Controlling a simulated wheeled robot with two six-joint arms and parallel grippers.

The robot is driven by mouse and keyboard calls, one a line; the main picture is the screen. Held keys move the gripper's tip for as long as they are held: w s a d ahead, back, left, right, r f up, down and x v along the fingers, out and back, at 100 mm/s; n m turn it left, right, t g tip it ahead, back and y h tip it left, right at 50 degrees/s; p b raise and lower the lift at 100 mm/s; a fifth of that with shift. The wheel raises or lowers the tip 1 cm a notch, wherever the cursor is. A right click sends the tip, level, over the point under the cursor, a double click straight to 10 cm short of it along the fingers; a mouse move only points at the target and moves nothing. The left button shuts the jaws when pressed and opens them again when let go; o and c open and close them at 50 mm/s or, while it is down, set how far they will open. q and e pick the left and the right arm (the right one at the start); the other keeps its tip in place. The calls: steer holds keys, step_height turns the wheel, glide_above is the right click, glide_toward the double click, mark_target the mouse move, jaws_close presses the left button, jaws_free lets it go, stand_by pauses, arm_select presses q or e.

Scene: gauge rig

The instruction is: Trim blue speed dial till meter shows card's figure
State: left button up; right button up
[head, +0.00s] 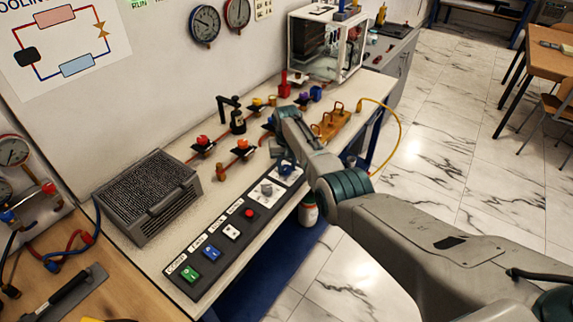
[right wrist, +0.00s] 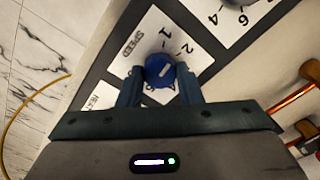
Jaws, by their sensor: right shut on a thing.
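The blue speed dial (right wrist: 159,68) sits on a white plate marked SPEED (right wrist: 150,35) with numbers around it, and has a pale pointer mark. My right gripper (right wrist: 160,77) is shut on it, one finger on each side. Some numbers are hidden by the dial and fingers. In the head view the dial (head: 286,169) shows small at the far end of the control strip, under my right arm. Two round wall gauges, one dark blue (head: 205,25) and one red-rimmed (head: 237,12), hang above the bench; their readings are too small to tell. My left gripper is not in view.
The black control strip (head: 222,232) also carries a grey knob (head: 267,188), a red button (head: 249,213) and green (head: 189,273) and blue (head: 212,253) switches. A grey finned unit (head: 150,195) stands left. Copper pipes with valves (head: 203,145) run behind. A yellow hose (head: 399,130) hangs right.

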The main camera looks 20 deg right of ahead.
mark_target(286, 168)
stand_by(0.3)
steer(key=o, duration=1)
step_height(286, 168, up, 11)
steer(key=shift+f+b, duration=0.1)
steer(key=shift+b, duration=0.8)
